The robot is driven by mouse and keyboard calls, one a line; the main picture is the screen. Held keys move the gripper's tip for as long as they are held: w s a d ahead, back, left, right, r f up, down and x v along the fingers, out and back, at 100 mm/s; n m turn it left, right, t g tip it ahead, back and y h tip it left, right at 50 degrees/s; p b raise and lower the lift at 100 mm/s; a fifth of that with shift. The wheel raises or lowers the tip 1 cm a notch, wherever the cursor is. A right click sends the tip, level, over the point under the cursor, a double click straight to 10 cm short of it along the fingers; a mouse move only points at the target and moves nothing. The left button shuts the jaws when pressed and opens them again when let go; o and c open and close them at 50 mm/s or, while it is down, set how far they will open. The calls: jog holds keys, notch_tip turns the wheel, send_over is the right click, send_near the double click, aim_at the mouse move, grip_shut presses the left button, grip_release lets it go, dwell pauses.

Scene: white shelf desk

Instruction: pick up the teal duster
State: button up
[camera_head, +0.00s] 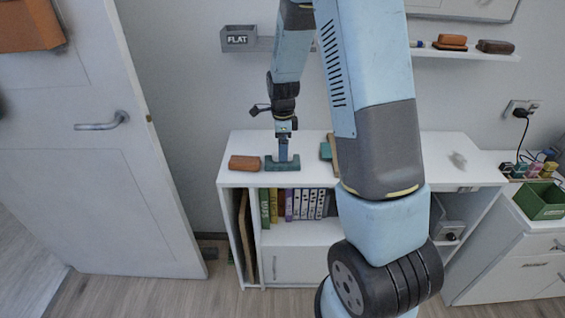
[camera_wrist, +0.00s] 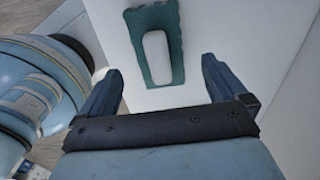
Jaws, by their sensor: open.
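The teal duster (camera_head: 272,165) lies on the white shelf desk's top, near its front left. In the wrist view, the duster (camera_wrist: 173,42) shows a teal body around a pale oval middle. My gripper (camera_head: 283,157) points down at the duster and overlaps its middle in the head view. In the wrist view, my gripper's (camera_wrist: 160,80) two dark blue fingers are spread apart, with nothing between their tips. The duster appears just beyond the tips, lined up with the gap. I cannot tell whether a finger touches it.
An orange-brown block (camera_head: 244,162) lies just left of the duster. Books (camera_head: 298,204) fill the shelf below. A grey FLAT box (camera_head: 238,38) hangs on the wall. A door (camera_head: 120,170) stands at left.

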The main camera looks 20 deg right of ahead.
jog(key=shift+f, duration=2.6)
jog(key=c, duration=1.1)
jog(key=shift+r, duration=0.15)
jog(key=shift+c, duration=0.2)
